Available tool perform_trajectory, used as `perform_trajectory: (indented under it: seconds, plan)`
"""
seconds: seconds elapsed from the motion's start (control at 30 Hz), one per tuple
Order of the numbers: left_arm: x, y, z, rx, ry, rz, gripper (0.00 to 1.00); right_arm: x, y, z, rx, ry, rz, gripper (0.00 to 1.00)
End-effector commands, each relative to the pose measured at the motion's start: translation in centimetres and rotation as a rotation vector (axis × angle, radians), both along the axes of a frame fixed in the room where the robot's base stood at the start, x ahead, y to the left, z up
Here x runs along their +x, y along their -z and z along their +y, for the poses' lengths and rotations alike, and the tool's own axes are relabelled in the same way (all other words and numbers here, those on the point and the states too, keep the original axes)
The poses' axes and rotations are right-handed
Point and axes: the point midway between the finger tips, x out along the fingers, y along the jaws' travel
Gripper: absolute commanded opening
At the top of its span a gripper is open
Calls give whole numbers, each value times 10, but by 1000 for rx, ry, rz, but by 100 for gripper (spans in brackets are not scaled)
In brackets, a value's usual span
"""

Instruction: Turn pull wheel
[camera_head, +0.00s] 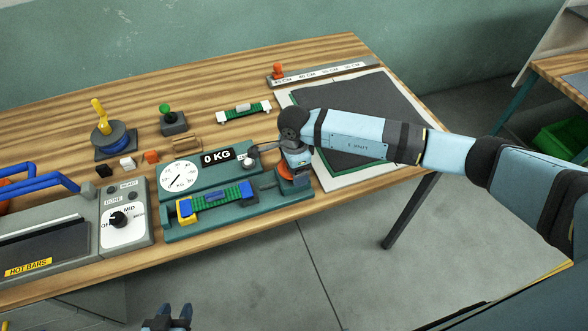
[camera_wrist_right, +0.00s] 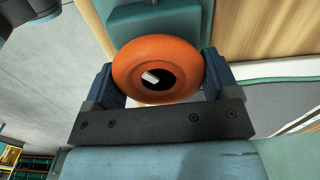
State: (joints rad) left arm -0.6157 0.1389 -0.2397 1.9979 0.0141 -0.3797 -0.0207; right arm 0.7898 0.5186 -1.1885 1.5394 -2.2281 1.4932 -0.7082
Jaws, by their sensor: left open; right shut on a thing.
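The orange pull wheel (camera_head: 289,170) is at the right end of the teal pull tester (camera_head: 217,217). Most of it is hidden behind my right gripper in the head view. In the right wrist view the wheel (camera_wrist_right: 128,68) is a thick orange ring with a dark hub, between the two fingers of my right gripper (camera_wrist_right: 158,82). That gripper is shut on the wheel. The tester has a round dial (camera_head: 178,178) and a display (camera_head: 217,158) reading 0 KG. A green strip (camera_head: 213,200) lies between its blue and yellow clamps. My left gripper (camera_head: 170,312) is open and empty, low in front of the table.
A hot bar sealer (camera_head: 45,240) with blue handles stands at the left. A control box (camera_head: 124,217) with a knob is beside the tester. Behind are a yellow lever (camera_head: 98,105), a green-knobbed block (camera_head: 172,123) and another green strip (camera_head: 245,110). A dark netting sheet (camera_head: 375,100) lies right.

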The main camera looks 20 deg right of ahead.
Motion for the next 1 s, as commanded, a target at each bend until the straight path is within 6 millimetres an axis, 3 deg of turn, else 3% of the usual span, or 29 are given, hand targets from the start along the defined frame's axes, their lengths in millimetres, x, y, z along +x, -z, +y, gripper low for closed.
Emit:
perform_trajectory:
  seconds: [0.5,1.0]
  plan:
    - [0,27,4,6,-4,3,43,-2,1,-1,-1,491,-3,57]
    - [1,35,3,5,-4,0,43,-4,0,1,-1,849,-2,57]
